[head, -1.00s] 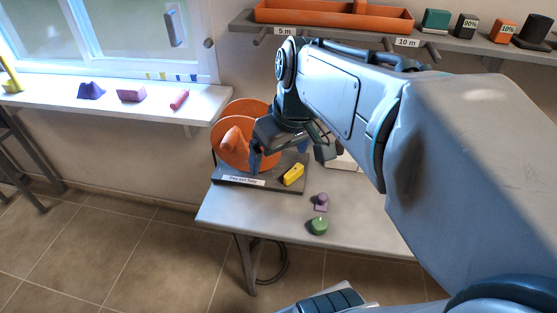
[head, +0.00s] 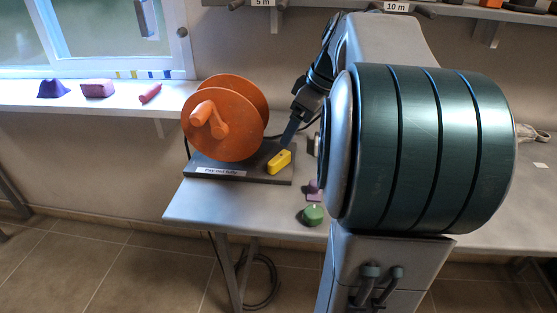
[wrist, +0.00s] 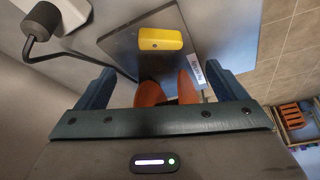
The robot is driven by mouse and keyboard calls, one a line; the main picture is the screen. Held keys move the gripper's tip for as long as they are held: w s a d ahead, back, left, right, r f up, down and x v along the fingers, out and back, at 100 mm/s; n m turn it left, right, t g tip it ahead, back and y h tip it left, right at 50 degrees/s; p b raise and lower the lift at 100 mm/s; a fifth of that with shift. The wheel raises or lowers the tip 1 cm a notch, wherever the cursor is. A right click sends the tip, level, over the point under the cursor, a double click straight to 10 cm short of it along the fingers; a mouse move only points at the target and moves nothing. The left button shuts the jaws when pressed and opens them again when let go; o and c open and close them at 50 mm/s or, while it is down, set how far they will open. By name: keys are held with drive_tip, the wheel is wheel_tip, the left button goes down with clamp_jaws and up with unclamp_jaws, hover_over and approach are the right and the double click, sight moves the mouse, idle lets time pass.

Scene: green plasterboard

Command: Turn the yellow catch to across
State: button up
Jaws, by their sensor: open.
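The yellow catch (head: 279,161) is a small block on the dark base plate (head: 232,173), beside the orange reel (head: 222,122) with its crank. In the wrist view the yellow catch (wrist: 161,39) lies sideways on the plate, beyond the fingertips and roughly midway between them. My gripper (wrist: 165,88) is open and empty, its blue fingers wide apart. In the head view one blue finger (head: 291,131) shows just above and behind the catch; a gap seems to remain.
A green knob-like piece (head: 313,214) and a purple piece (head: 313,190) stand at the table's front edge. The windowsill (head: 110,107) holds several coloured blocks. In the wrist view a dark round-ended fixture with a cable (wrist: 42,20) is at upper left.

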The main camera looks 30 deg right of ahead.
sight(281, 158)
drive_tip(key=b+x, duration=0.2)
drive_tip(key=x, duration=0.9)
drive_tip(key=shift+a+f, duration=0.1)
drive_tip(key=shift+f, duration=0.3)
drive_tip(key=c, duration=1)
